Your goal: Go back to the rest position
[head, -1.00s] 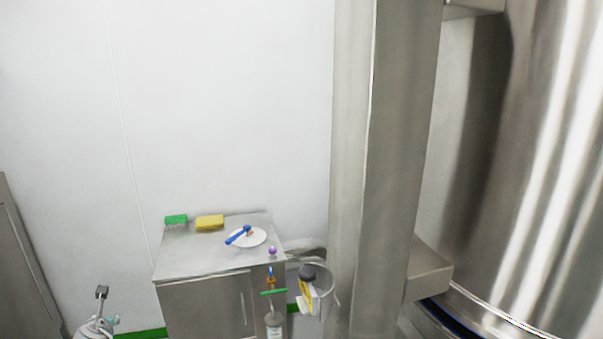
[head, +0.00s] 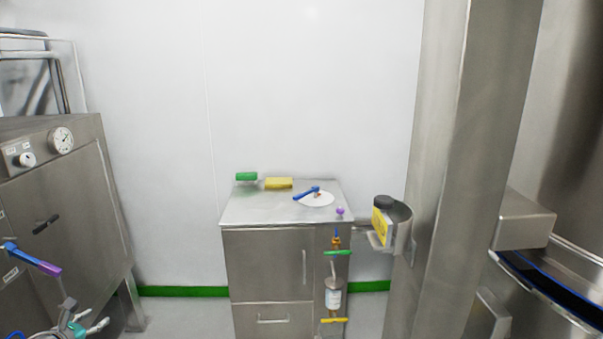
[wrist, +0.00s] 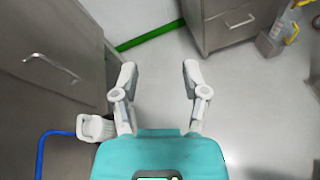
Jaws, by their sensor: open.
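My gripper (wrist: 158,78) is open and empty in the wrist view, its two pale fingers spread over bare grey floor. In the head view my gripper (head: 85,325) shows at the bottom left corner, in front of the steel oven-like cabinet (head: 85,160) with a dial gauge. Nothing is between the fingers.
A steel column (head: 440,170) stands to the right. Floor (head: 185,315) between the cabinets is clear.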

